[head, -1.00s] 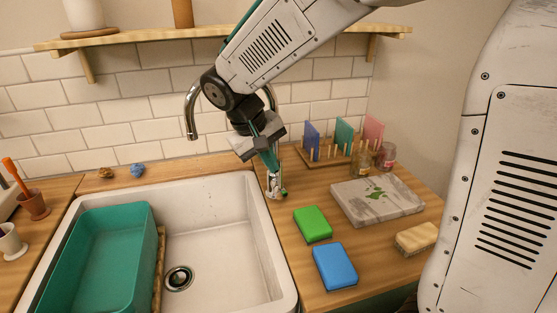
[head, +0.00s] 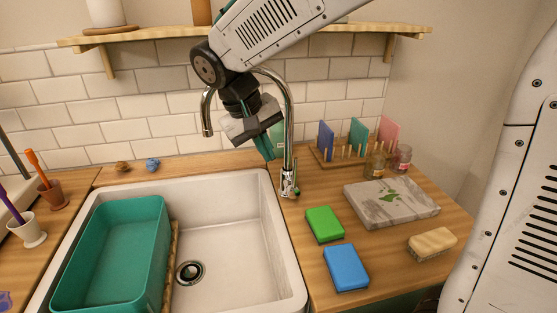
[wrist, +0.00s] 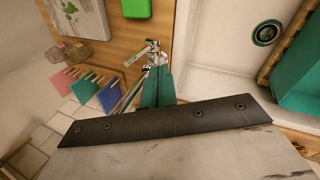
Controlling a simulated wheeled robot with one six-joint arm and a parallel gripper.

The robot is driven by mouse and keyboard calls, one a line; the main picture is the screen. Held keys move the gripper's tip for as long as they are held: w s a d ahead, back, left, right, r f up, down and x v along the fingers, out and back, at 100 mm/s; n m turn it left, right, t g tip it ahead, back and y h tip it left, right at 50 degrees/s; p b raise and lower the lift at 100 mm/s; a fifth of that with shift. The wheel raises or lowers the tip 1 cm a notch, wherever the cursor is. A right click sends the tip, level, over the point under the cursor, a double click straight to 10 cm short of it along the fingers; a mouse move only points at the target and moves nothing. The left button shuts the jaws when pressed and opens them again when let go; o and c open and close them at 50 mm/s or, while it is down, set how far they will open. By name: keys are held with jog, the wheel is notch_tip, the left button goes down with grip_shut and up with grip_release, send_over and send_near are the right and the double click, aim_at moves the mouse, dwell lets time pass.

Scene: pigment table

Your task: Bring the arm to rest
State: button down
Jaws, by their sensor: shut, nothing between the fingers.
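My gripper (head: 268,148) hangs from my arm near the tap, above the back edge of the sink, with its teal fingers pointing down. It is shut and holds nothing. In the wrist view my gripper's teal fingers (wrist: 158,88) show close to the chrome tap base; I cannot tell whether they touch it. The tap (head: 290,130) rises behind and to the right of my gripper in the head view, its spout curving left behind my arm.
The sink (head: 230,230) holds a teal tub (head: 112,255) at left. On the right counter lie a green sponge (head: 324,224), a blue sponge (head: 345,267), a stone slab (head: 391,203), a tan brush (head: 432,243), two jars and a rack (head: 325,160). A shelf (head: 160,36) spans the wall above.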

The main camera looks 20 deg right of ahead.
jog(key=v, duration=0.6)
jog(key=s+d+f+y, duration=0.1)
jog(key=s+d, duration=0.3)
jog(key=s, duration=0.3)
jog(key=s+d+f+m+y, duration=0.1)
jog(key=s+d, duration=0.3)
jog(key=s, duration=0.4)
jog(key=s+d+f+t+y, duration=0.1)
jog(key=s+d+f+y, duration=0.1)
jog(key=s, duration=0.6)
jog(key=shift+s+d+f+m, duration=0.3)
jog(key=shift+d+f, duration=0.45)
jog(key=shift+d, duration=0.3)
